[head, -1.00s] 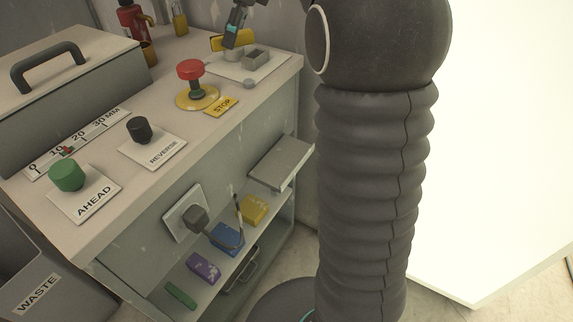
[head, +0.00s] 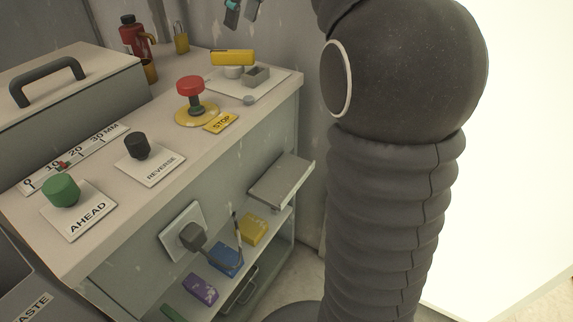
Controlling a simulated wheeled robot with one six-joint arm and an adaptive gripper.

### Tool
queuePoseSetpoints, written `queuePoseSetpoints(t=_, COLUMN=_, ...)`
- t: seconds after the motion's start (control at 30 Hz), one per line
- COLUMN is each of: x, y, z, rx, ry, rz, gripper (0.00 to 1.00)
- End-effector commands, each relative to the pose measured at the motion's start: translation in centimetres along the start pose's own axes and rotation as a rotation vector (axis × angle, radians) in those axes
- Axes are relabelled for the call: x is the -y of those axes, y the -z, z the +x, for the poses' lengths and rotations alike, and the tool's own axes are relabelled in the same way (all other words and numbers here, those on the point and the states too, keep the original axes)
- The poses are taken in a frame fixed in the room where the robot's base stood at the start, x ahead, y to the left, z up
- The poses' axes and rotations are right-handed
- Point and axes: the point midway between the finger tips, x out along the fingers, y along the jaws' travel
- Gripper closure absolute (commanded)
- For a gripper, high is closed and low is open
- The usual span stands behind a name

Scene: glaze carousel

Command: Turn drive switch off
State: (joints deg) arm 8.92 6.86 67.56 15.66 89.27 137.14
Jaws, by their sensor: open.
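A switch with a yellow bar handle (head: 233,57) stands on a pale plate (head: 222,82) at the back right of the cabinet top. I take it for the drive switch. Its handle lies roughly left to right in the picture. A grey open-topped block (head: 256,76) sits beside it on the plate. My gripper (head: 243,14) is at the top edge of the head view, above the handle and apart from it. Its two fingers with teal parts are spread and empty. The rest of the gripper is cut off by the frame. No off marking on the switch is readable.
A red mushroom button (head: 190,86) with a STOP label stands in front of the switch. A black REVERSE knob (head: 137,146) and a green AHEAD knob (head: 61,191) are nearer. A red bottle (head: 133,37) and a yellow padlock (head: 181,42) stand at the back left.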

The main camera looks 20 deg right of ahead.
Motion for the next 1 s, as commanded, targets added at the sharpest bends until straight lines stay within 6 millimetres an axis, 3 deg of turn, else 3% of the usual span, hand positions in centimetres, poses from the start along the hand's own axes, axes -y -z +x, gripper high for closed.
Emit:
queuePoseSetpoints(t=0.1, x=0.1, y=-0.1, z=-2.1, rx=0.001, ry=0.002, rz=0.001, gripper=0.50)
queuePoseSetpoints(t=0.37, x=0.1, y=-0.1, z=-5.3, rx=0.001, ry=0.002, rz=0.001, gripper=0.50)
queuePoseSetpoints(t=1.0, x=-4.3, y=4.4, z=-3.1, rx=-0.022, ry=0.062, rz=-0.541, gripper=0.50)
